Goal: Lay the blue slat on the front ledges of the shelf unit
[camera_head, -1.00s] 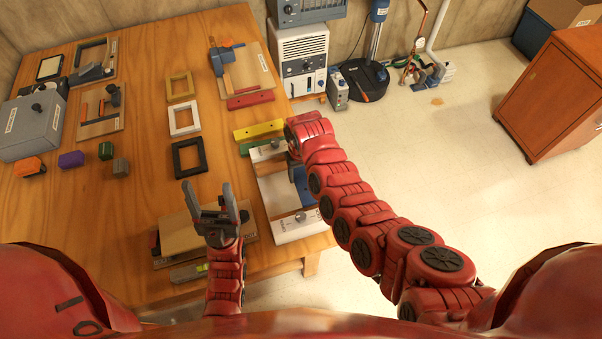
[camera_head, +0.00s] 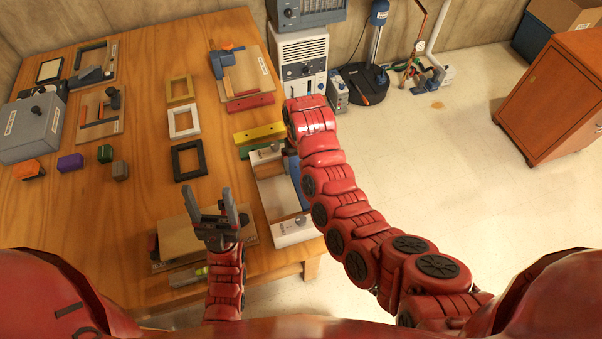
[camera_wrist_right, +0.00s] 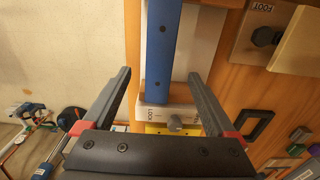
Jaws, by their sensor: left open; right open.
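The blue slat (camera_wrist_right: 164,50) runs up the middle of the right wrist view, between the fingers of my open right gripper (camera_wrist_right: 160,73). The fingers are apart from its sides. In the head view the blue slat (camera_head: 295,180) shows only partly beside my right arm, which hides my right gripper. The slat lies along the shelf unit with white end panels (camera_head: 293,232); its far white end (camera_wrist_right: 150,116) has a grey knob. I cannot tell whether the slat rests on the ledges. My left gripper (camera_head: 210,205) is open and empty above a tan board.
Yellow (camera_head: 259,133), red (camera_head: 249,103) and green slats lie beyond the unit. Black (camera_head: 188,160), white and tan frames lie left of it. A grey box (camera_head: 31,126) and small blocks are at far left. The table's right edge is close to the unit.

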